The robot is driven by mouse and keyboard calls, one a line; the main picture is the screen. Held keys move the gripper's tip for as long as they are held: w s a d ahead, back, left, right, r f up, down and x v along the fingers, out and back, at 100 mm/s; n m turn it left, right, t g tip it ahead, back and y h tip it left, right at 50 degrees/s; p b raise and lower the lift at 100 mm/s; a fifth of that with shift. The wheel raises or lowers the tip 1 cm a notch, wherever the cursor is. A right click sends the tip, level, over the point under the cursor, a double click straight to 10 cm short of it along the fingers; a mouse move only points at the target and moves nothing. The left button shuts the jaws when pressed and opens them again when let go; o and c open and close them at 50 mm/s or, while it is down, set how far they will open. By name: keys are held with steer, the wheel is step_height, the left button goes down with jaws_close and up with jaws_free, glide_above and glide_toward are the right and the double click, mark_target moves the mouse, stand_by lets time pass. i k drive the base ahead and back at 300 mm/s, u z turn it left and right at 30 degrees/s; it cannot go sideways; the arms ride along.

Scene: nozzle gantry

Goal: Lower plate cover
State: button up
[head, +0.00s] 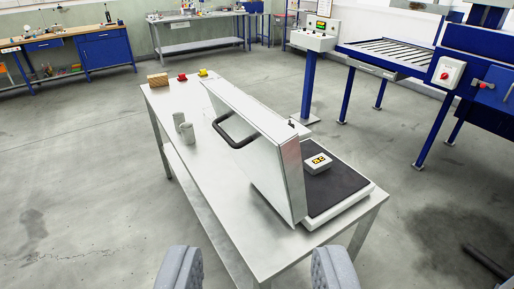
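The plate cover (253,140) is a large pale metal lid with a black bar handle (233,133) on its left face. It stands raised and tilted over the left side of a white-framed plate (345,205) with a dark top. A small white block with a black and yellow mark (318,163) lies on the dark surface. The cover hides part of the plate. My gripper (259,275) shows two grey fingers at the bottom edge, wide apart, open and empty. It is nearer to me than the table and touches neither cover nor handle.
The cover stands on a steel table (190,155). Two grey cups (188,133), a brown block (157,79), a red item (182,77) and a yellow item (203,73) stand left of it. A blue roller conveyor (385,55) is at right. The floor left is clear.

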mark_target(265, 148)
steer(key=z, duration=0.15)
steer(key=i, duration=0.6)
steer(key=u, duration=2.15)
steer(key=k, duration=0.9)
steer(key=z, duration=1)
steer(key=i, duration=0.55)
steer(key=z, duration=0.05)
